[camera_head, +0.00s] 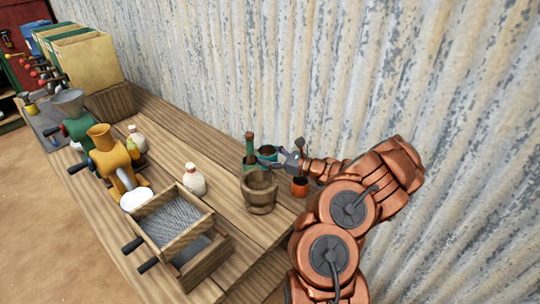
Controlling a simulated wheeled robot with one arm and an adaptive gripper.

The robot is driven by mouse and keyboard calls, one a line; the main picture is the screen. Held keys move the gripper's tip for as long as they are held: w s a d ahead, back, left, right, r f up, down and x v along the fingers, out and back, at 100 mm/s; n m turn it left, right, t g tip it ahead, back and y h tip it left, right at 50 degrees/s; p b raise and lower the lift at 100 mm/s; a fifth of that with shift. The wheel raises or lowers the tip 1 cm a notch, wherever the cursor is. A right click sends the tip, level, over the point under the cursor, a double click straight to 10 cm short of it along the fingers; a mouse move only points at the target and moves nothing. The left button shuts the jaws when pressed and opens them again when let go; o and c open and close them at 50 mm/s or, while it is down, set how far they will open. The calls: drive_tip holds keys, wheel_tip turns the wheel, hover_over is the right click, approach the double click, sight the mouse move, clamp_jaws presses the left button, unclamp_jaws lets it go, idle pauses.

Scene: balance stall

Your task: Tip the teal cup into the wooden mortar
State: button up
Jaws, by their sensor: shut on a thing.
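The wooden mortar (259,192) stands upright on the wooden table, right of its middle. The teal cup (266,151) is just behind the mortar and a little above its rim in the picture. My gripper (276,157) comes in from the right and is shut on the teal cup. The cup looks roughly upright; its contents are too small to tell. My gripper's fingers hide part of its side.
A green bottle (249,150) stands close behind the mortar, left of the cup. An orange-red cup (300,187) is under my arm. A white bottle (194,180), wooden sieve box (172,222) and yellow grinder (110,160) stand left. A corrugated wall (330,70) rises behind.

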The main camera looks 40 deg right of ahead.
sight(265, 168)
drive_tip(key=shift+s+a+f+n+g+h+b, duration=0.15)
drive_tip(key=shift+f+n+b, duration=0.1)
drive_tip(key=shift+n+b, duration=0.65)
drive_tip(key=shift+w+a+f+n+g+h+b, duration=0.15)
drive_tip(key=shift+f+n+b, duration=0.1)
drive_tip(key=shift+n+b, duration=0.65)
drive_tip(key=shift+s+d+f+n+h+b, duration=0.1)
drive_tip(key=shift+n+h+b, duration=0.5)
drive_tip(key=shift+n+b, duration=1.9)
drive_tip(key=shift+f+m+g+b, duration=0.15)
drive_tip(key=shift+m+g+b, duration=0.15)
drive_tip(key=shift+b, duration=1.9)
drive_tip(key=shift+s+a+f+n+h+b, duration=0.15)
drive_tip(key=shift+n+h+b, duration=0.35)
drive_tip(key=shift+b, duration=0.95)
drive_tip(key=shift+w+a+f+n+h+b, duration=0.15)
drive_tip(key=shift+n+b, duration=0.6)
drive_tip(key=shift+b, duration=0.7)
drive_tip(key=shift+s+a+f+n+h+b, duration=0.15)
drive_tip(key=shift+n+h+b, duration=0.35)
drive_tip(key=shift+b, duration=0.95)
drive_tip(key=shift+a+f+n+h+b, duration=0.25)
drive_tip(key=shift+n+b, duration=0.55)
drive_tip(key=shift+b, duration=1.3)
drive_tip(key=shift+a+f+n+h+b, duration=0.2)
drive_tip(key=shift+n+b, duration=0.55)
drive_tip(key=shift+b, duration=1.3)
drive_tip(key=shift+s+a+r+n+b, duration=0.15)
drive_tip(key=shift+n+b, duration=0.25)
drive_tip(key=shift+b, duration=0.6)
